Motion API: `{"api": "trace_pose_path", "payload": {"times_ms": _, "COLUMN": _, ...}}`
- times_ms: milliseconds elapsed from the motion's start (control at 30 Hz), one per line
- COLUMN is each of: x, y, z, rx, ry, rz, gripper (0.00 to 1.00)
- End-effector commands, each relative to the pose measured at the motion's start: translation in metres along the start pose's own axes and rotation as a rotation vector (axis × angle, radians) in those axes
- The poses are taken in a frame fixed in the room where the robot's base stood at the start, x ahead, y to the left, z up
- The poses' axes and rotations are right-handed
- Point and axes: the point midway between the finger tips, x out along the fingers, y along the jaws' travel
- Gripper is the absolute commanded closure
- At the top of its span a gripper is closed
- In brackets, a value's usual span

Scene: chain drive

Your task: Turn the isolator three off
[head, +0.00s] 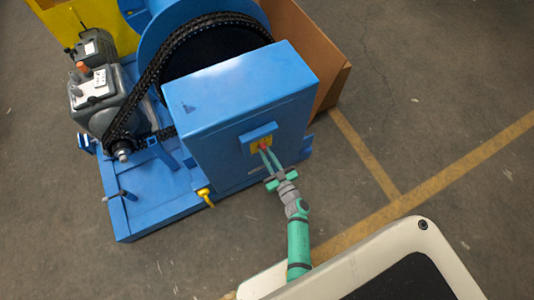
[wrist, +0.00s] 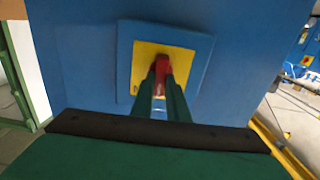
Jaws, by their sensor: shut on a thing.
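The isolator is a red handle (wrist: 162,69) on a yellow plate (wrist: 140,66), set on a blue backing on the front of the blue cabinet (head: 215,110). In the head view the yellow plate (head: 254,146) shows under a small blue hood. My gripper (wrist: 162,84) has its two green fingers shut on the red handle, one on each side. The handle looks about upright in the wrist view. Its lower part is hidden between the fingers. No number on the isolator is readable. My gripper (head: 265,153) reaches the cabinet front from below in the head view.
A black chain (head: 155,75) runs around a large wheel behind the cabinet, beside a grey motor (head: 98,100). A yellow handle (head: 205,196) sticks out low on the blue base (head: 150,205). A brown panel (head: 315,60) stands behind. The floor at right is clear.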

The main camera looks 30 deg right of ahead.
Motion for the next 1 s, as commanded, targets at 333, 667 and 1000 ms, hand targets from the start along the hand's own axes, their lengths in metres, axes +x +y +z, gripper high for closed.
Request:
{"api": "trace_pose_path", "payload": {"times_ms": 333, "x": -0.0016, "y": -0.0016, "z": 0.0022, "rx": -0.329, "ry": -0.004, "rz": 0.0, "gripper": 1.0}}
{"api": "trace_pose_path", "payload": {"times_ms": 667, "x": -0.0017, "y": -0.0031, "z": 0.0032, "rx": -0.596, "ry": -0.005, "rz": -0.001, "gripper": 1.0}}
{"api": "trace_pose_path", "payload": {"times_ms": 1000, "x": -0.0018, "y": -0.004, "z": 0.004, "rx": -0.748, "ry": -0.005, "rz": -0.002, "gripper": 1.0}}
